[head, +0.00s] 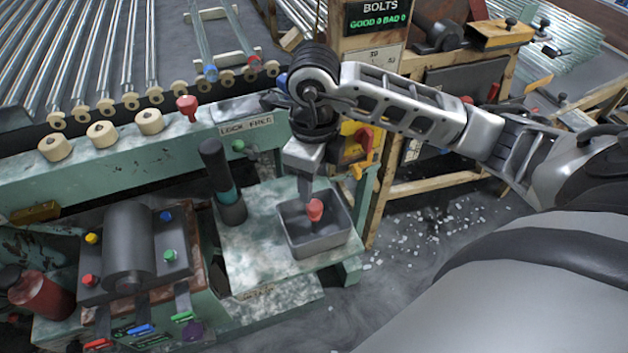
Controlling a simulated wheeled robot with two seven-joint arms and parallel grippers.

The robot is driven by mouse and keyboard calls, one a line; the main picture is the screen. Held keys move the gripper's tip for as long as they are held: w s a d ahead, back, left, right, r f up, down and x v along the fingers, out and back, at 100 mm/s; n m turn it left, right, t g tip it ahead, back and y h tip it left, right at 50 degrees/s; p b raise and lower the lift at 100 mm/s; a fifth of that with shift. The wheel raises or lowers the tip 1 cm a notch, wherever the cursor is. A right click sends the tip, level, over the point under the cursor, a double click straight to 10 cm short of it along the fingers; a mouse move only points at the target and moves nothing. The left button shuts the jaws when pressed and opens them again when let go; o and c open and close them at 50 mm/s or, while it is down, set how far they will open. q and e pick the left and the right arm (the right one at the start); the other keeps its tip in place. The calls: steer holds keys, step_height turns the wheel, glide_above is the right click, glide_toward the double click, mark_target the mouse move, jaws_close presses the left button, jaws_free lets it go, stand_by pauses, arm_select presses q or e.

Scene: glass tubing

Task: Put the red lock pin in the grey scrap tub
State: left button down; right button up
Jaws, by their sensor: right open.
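A red lock pin (315,211) shows inside the outline of the grey scrap tub (318,243), near its middle. The tub is an open square box on a pale green, stained table. My right gripper (306,192) points down over the tub's far part, its fingers open just above the pin. The fingers are small in the picture, and I cannot tell whether they touch the pin or whether the pin rests on the tub floor. My left gripper is out of view.
A second red pin-like piece (187,107) stands on the green ledge by the "LOCK FREE" label (246,125). A dark cylinder with a teal band (222,182) stands left of the tub. Glass tubes (90,50) lie at the back left. White fragments litter the floor.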

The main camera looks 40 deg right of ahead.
step_height(320, 180, up, 10)
steer(key=shift+p, duration=0.3)
steer(key=shift+f, duration=0.1)
stand_by(0.3)
